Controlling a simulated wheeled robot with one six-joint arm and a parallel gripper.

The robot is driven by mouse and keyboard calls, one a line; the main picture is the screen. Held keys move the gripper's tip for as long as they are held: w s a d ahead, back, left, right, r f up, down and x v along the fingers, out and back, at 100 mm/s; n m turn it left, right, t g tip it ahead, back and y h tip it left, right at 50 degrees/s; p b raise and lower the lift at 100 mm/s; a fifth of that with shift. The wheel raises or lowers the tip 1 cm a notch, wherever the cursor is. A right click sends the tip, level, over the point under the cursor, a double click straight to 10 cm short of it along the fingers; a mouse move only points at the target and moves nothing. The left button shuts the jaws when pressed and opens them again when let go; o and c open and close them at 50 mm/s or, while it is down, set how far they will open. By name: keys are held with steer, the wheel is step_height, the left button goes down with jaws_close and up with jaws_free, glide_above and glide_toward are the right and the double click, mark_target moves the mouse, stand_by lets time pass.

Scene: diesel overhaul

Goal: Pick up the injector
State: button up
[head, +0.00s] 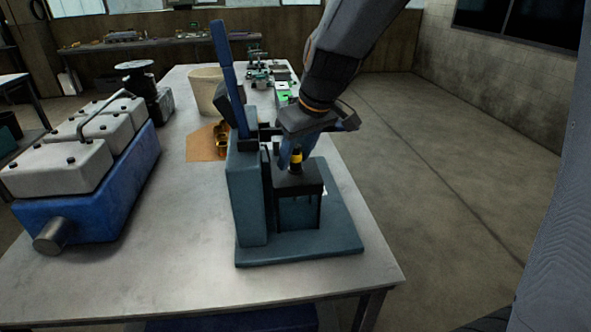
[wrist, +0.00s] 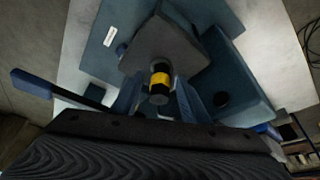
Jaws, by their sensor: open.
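The injector (head: 296,161), black with a yellow band, stands upright in the dark top plate of a teal bench fixture (head: 248,200) on the table. In the wrist view the injector (wrist: 159,78) shows end-on, its yellow band facing me, on the dark plate. My gripper (head: 294,146) is open just above it, its blue fingers pointing down. In the wrist view the fingers of my gripper (wrist: 158,98) stand on either side of the injector, with gaps visible. The injector's lower part is hidden in the fixture. I cannot tell whether a finger touches it.
The fixture's blue lever (head: 228,75) rises close to the left of my arm. A blue engine block with grey covers (head: 75,165) sits at the left of the table (head: 185,285). A beige bin (head: 206,92) and small parts stand behind. The table's front is clear.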

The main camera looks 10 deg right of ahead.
jaws_close()
steer(key=shift+r, duration=0.1)
step_height(320, 180, up, 18)
steer(key=b, duration=0.3)
stand_by(0.5)
steer(key=c, duration=0.7)
jaws_free()
jaws_close()
